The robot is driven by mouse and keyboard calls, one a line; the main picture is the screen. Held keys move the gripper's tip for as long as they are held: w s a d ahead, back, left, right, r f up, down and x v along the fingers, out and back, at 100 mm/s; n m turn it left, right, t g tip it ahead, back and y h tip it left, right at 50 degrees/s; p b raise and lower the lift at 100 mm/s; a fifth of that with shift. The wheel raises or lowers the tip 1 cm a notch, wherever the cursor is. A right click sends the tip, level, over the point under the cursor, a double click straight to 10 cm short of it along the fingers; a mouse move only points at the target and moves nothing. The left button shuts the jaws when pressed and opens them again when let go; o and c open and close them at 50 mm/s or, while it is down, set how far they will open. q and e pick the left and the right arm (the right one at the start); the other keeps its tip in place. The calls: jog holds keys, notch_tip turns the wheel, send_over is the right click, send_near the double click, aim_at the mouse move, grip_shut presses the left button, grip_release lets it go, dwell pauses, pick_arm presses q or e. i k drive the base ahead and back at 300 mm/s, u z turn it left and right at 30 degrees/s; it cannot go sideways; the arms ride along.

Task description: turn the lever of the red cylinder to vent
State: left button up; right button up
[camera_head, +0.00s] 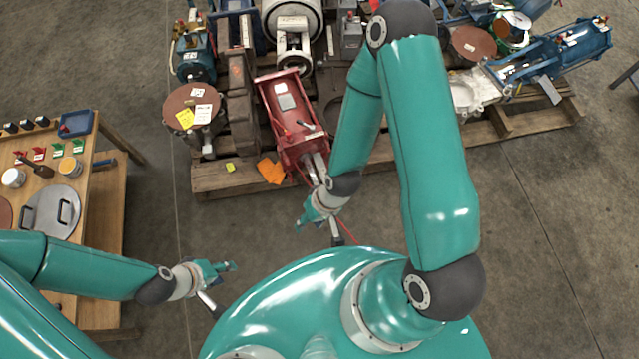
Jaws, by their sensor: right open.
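The red cylinder (287,132) lies on the wooden pallet at the top centre, with a pale label plate on its upper face. A small light and dark part (307,125) on its near half may be the lever; its setting is too small to read. My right gripper (303,219) is open, apart from the red body and just below its near end in the picture. My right forearm passes close to the cylinder's right side. My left gripper (229,267) is over the floor at lower left, away from the cylinder; its finger opening is unclear.
The wooden pallet (222,182) is crowded with valves, motors and a blue cylinder (572,47). An orange cloth (270,170) lies beside the red cylinder. A wooden bench (92,168) with small parts stands at left. Open concrete floor lies between bench and pallet.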

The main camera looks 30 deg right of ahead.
aim_at(313, 130)
jog(key=z, duration=0.05)
jog(key=k, duration=0.5)
jog(key=z, duration=0.65)
